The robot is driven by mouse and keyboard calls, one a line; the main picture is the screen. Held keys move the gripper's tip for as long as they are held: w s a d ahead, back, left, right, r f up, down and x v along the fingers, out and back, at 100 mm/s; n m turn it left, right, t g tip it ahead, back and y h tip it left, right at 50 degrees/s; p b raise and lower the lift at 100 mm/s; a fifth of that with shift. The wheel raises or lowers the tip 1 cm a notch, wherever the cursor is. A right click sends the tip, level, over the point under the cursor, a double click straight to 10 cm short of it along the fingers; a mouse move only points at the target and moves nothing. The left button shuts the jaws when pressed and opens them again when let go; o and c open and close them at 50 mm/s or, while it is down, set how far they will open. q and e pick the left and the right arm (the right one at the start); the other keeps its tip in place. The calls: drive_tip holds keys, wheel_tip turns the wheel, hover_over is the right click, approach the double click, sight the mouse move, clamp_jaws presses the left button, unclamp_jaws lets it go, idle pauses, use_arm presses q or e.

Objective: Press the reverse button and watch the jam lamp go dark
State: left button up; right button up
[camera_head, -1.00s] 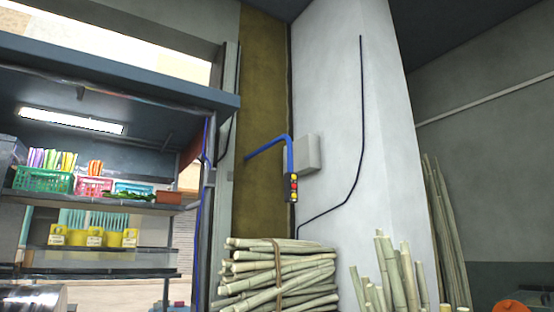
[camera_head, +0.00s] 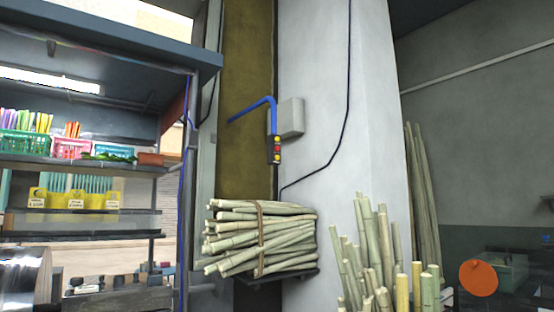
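A small dark button box (camera_head: 274,149) hangs at the end of a bent blue pipe (camera_head: 252,108) in front of the white pillar. It bears a short column of yellow and red round buttons or lamps. They are too small to tell which is the reverse button, or whether any of them is the jam lamp or is lit. A shiny metal cylinder (camera_head: 25,278) shows at the lower left edge, partly cut off. Neither of my grippers is in view.
A tied bundle of cane (camera_head: 262,235) lies on a dark shelf below the button box. Upright canes (camera_head: 372,250) stand at the lower right, near an orange disc (camera_head: 478,278). Shelves with colourful baskets (camera_head: 73,148) and yellow holders (camera_head: 75,199) fill the left.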

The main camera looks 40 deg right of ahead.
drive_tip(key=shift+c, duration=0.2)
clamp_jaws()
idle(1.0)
